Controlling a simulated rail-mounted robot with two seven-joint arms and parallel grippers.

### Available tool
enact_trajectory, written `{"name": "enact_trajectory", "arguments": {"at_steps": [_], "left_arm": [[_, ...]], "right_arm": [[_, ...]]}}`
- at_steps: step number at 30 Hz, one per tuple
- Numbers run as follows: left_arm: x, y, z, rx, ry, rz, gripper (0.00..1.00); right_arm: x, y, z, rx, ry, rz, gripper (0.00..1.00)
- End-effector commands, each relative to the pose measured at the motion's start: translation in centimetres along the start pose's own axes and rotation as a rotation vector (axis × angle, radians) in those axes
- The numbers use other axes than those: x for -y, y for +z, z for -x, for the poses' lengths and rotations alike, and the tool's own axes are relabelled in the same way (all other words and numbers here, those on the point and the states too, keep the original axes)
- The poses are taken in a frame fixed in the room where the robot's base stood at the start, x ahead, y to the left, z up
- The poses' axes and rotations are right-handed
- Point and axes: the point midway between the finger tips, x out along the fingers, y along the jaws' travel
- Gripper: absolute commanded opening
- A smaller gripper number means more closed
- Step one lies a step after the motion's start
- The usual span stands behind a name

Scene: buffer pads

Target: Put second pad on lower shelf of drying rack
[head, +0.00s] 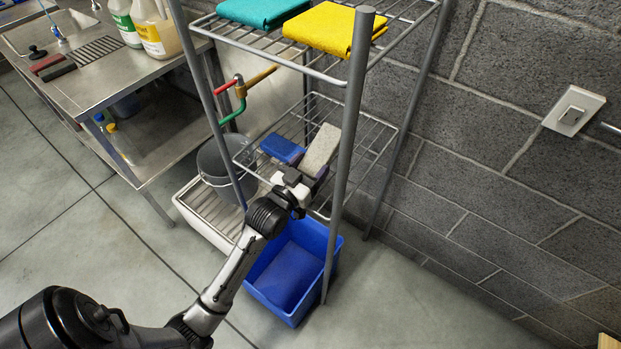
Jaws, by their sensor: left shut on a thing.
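The drying rack (354,90) is a grey metal frame with a wire upper shelf and a wire lower shelf (372,143). A blue pad (282,148) lies on the lower shelf. My left gripper (307,180) reaches into the rack at lower-shelf height and is shut on a pale, cream-coloured pad (321,149) with a purple part near the jaws. The pale pad is tilted, just right of the blue one. I cannot tell whether it touches the shelf wires. The fingertips are partly hidden. My right gripper is out of view.
Teal (262,10) and yellow (333,27) cloths lie on the upper shelf. A blue bin (283,277) and a grey bucket (226,168) stand below. A steel bench (80,50) holds bottles and red and dark blocks. A rack post stands close right of my gripper.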

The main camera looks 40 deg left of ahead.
Motion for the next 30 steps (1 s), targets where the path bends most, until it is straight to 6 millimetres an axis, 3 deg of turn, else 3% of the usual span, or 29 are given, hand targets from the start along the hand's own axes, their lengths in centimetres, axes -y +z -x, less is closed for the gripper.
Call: {"name": "enact_trajectory", "arguments": {"at_steps": [5, 13, 26, 27, 30], "left_arm": [[0.0, 0.7, -0.1, -0.001, 0.0, 0.0, 0.42], [-0.1, 4.0, 0.3, -0.001, 0.001, 0.0, 0.42], [-0.1, 4.3, 0.4, -0.001, 0.001, 0.0, 0.42], [-0.1, 4.4, 0.4, 0.0, 0.001, 0.0, 0.68], [-0.1, 4.4, 0.4, 0.0, 0.001, 0.0, 0.77]], "right_arm": [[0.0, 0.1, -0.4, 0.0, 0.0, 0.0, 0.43], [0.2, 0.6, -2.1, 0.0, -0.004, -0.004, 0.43], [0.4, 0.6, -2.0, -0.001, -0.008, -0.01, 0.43], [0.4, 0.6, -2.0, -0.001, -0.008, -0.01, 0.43], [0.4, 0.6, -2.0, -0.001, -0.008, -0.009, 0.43]]}}
